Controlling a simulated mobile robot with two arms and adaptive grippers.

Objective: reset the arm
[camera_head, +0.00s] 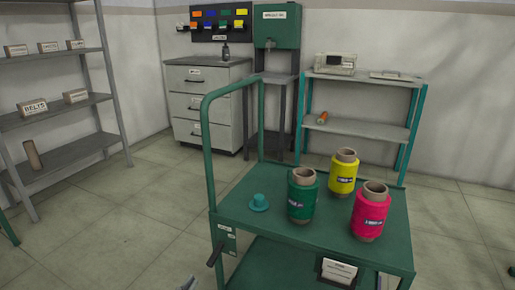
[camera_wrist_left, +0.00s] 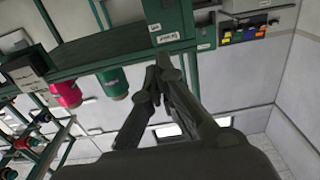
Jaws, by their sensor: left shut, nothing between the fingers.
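My left gripper (camera_wrist_left: 160,72) is shut and empty in the left wrist view, its two dark fingers meeting at the tips in front of the green cart's edge. In the head view only a small grey piece of the left gripper (camera_head: 189,284) shows at the bottom edge, left of the green cart (camera_head: 238,207). The gap between gripper and cart is hard to judge. My right gripper is in neither view.
Shelves (camera_head: 60,105) stand at far left. Floor left of the cart is clear.

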